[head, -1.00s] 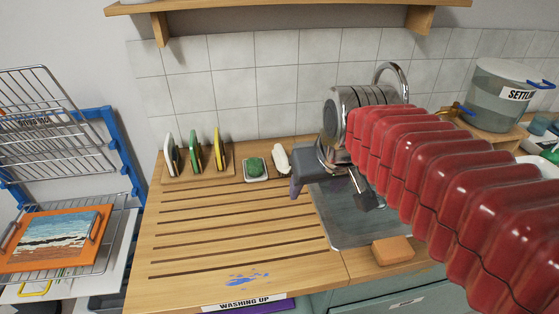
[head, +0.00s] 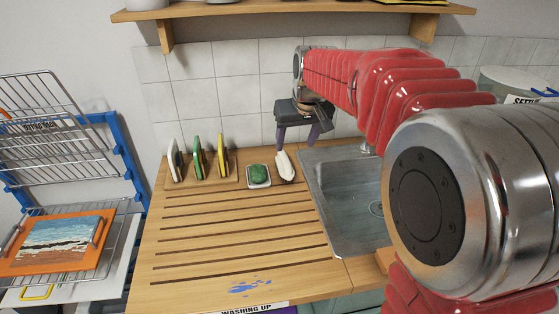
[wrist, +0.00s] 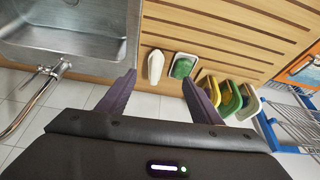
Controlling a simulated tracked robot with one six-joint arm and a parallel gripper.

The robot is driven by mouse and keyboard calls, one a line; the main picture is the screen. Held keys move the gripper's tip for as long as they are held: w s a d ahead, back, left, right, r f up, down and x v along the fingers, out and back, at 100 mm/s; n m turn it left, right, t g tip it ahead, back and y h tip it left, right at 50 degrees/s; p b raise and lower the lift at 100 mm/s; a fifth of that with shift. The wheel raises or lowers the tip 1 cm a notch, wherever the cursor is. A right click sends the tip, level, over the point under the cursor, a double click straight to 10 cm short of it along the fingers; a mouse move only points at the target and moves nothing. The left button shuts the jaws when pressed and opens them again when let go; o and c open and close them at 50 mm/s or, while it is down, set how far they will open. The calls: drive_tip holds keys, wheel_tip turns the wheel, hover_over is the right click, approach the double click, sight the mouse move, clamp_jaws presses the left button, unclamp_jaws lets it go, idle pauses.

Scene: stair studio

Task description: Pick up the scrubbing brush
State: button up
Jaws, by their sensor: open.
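A pale, elongated object (head: 286,168) that looks like the scrubbing brush lies on the wooden draining board, at the sink's left edge. It also shows in the wrist view (wrist: 155,67). My gripper (head: 297,137) is open and empty, above and a little behind the brush in the head view. In the wrist view, the brush lies beyond the gap between the purple fingertips (wrist: 159,78), nearer the left finger. No contact shows.
A green block in a white dish (head: 258,175) sits close left of the brush. White, green and yellow upright items (head: 196,164) stand further left. The steel sink (head: 340,235) is on the right, with a tap (wrist: 42,85). Tiled wall is behind.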

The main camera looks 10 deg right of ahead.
approach(285, 158)
drive_tip(key=shift+w+v, duration=0.2)
drive_tip(key=shift+v, duration=0.9)
drive_tip(key=x, duration=0.8)
drive_tip(key=shift+a+f, duration=0.1)
drive_tip(key=shift+f, duration=0.1)
drive_tip(key=shift+f, duration=0.1)
drive_tip(key=shift+x, duration=2.55)
drive_tip(key=shift+c, duration=0.6)
drive_tip(key=c, duration=1.1)
